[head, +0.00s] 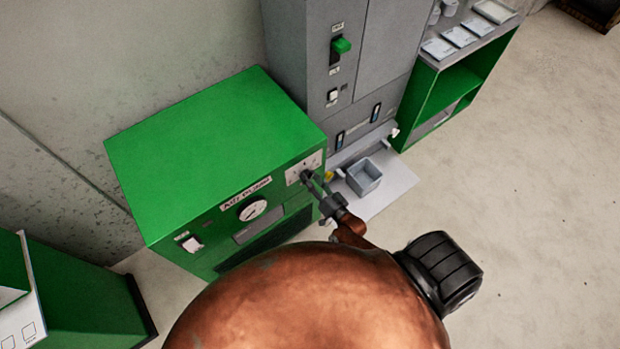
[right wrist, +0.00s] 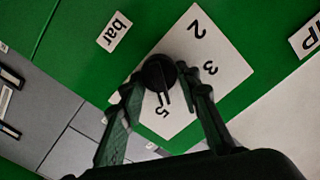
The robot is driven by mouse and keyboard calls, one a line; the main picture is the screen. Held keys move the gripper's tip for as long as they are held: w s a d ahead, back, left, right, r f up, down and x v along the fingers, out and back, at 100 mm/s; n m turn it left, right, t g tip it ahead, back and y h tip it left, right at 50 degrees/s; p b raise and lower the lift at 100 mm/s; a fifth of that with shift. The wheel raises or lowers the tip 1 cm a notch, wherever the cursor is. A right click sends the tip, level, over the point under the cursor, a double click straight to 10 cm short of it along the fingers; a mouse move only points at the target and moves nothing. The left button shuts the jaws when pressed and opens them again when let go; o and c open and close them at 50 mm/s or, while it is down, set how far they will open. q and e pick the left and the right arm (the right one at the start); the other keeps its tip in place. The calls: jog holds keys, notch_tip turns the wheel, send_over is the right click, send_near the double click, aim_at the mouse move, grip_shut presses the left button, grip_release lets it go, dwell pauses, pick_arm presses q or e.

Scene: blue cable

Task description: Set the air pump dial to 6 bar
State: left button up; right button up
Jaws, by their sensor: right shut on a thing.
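The air pump (head: 205,150) is a green box with a round white gauge (head: 253,209) and a white switch (head: 192,244) on its front. Its dial plate (head: 297,170) is at the front's upper right corner. In the right wrist view the black dial knob (right wrist: 157,74) sits on the white plate (right wrist: 212,62), where 2, 3 and 5 can be read; other numbers are hidden. My left gripper is not visible.
A grey cabinet (head: 300,45) with a green lever (head: 341,46) stands right behind the pump. Green furniture (head: 85,295) stands at lower left. Floor at right is clear.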

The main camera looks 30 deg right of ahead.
jog(key=m+b, duration=0.1)
jog(key=m, duration=0.4)
jog(key=shift+d+f+m, duration=0.1)
jog(key=shift+f+m, duration=0.05)
jog(key=shift+m, duration=0.15)
jog(key=m+b, duration=0.1)
jog(key=m, duration=0.4)
jog(key=shift+f+m, duration=0.15)
jog(key=shift+m, duration=0.45)
jog(key=o, duration=1.1)
jog(key=shift+o, duration=0.2)
jog(key=s+d, duration=0.1)
jog(key=s, duration=1.1)
